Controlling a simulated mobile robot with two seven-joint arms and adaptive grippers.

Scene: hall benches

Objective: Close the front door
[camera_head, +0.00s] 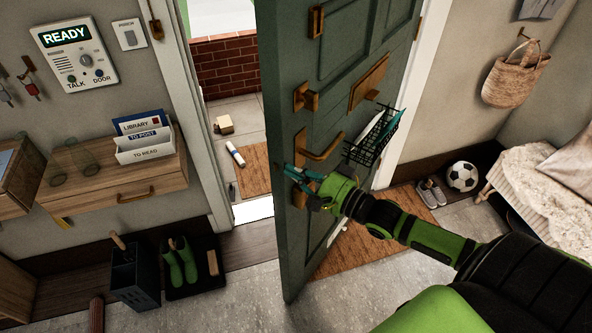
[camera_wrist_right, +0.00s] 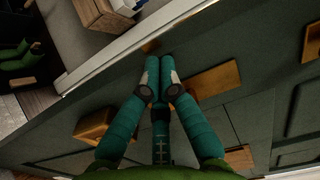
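The green front door (camera_head: 291,235) stands ajar, its free edge at the left and the doorway gap beside it. Its inner face carries a brass lever handle (camera_head: 322,150), other brass fittings and a wire basket (camera_head: 376,136). My right gripper (camera_head: 290,169) is at the inner face near the free edge, just below the lever. In the right wrist view its teal fingertips (camera_wrist_right: 160,60) are together with nothing visible between them, in front of the green door (camera_wrist_right: 60,125). Whether they touch the door is unclear. My left gripper is out of view.
Through the gap lie a doormat (camera_head: 254,168), a rolled paper (camera_head: 235,154) and a small parcel (camera_head: 224,124). A wall shelf (camera_head: 115,185), an umbrella stand (camera_head: 134,275) and green boots (camera_head: 183,262) stand left. A football (camera_head: 462,176), shoes and a bench are right.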

